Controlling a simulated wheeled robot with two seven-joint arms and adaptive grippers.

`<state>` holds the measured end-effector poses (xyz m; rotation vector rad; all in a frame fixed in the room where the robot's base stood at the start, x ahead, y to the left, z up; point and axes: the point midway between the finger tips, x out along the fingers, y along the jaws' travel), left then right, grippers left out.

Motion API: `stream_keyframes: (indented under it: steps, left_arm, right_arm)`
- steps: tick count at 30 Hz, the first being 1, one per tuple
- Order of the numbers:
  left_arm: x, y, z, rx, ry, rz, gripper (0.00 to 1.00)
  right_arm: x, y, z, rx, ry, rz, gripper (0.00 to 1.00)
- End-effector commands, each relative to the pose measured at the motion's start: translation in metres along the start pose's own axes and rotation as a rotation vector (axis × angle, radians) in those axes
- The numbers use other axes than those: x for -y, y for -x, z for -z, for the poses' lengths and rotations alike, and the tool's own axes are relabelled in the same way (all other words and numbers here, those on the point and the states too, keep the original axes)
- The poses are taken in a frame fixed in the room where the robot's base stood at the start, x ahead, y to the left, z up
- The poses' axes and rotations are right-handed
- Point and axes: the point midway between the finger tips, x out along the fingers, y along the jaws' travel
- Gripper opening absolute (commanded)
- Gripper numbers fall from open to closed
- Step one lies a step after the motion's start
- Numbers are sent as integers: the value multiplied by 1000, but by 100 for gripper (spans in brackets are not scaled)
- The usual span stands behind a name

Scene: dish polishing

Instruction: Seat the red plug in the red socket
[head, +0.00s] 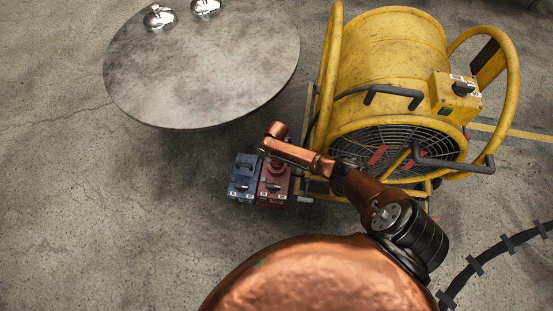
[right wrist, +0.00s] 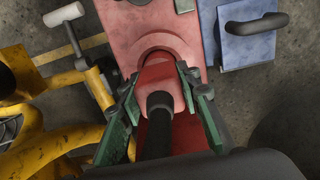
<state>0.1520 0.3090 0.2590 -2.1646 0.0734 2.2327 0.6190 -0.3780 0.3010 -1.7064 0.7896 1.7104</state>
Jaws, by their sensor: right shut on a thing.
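The red socket box (head: 272,188) stands on the floor beside the blue box. It also shows in the right wrist view (right wrist: 125,22), with a round collar on its face. My right gripper (right wrist: 159,74) is shut on the red plug (right wrist: 160,72), with a green-padded finger on each side. A black cable runs back from the plug toward the camera. The plug's front end is at the round collar, lined up with it; how deep it sits I cannot tell. In the head view my right wrist is over the red box and hides the plug. My left gripper is not in view.
The blue box (head: 241,178) with a handle stands close left of the red one. A large yellow fan (head: 390,45) stands right of the boxes, close to my right arm. A round metal table (head: 200,70) is behind. The floor at left is free.

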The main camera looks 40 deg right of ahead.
Motion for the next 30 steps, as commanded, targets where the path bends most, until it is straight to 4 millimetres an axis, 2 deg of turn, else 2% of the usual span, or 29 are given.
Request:
stream_keyframes:
  steps: [25,26,30]
  left_arm:
    - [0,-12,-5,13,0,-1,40]
    - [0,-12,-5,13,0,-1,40]
    - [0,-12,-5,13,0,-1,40]
  right_arm:
    - [0,-21,1,-1,0,-1,0]
    - [0,-20,1,-1,0,0,32]
    - [0,-20,1,-1,0,0,42]
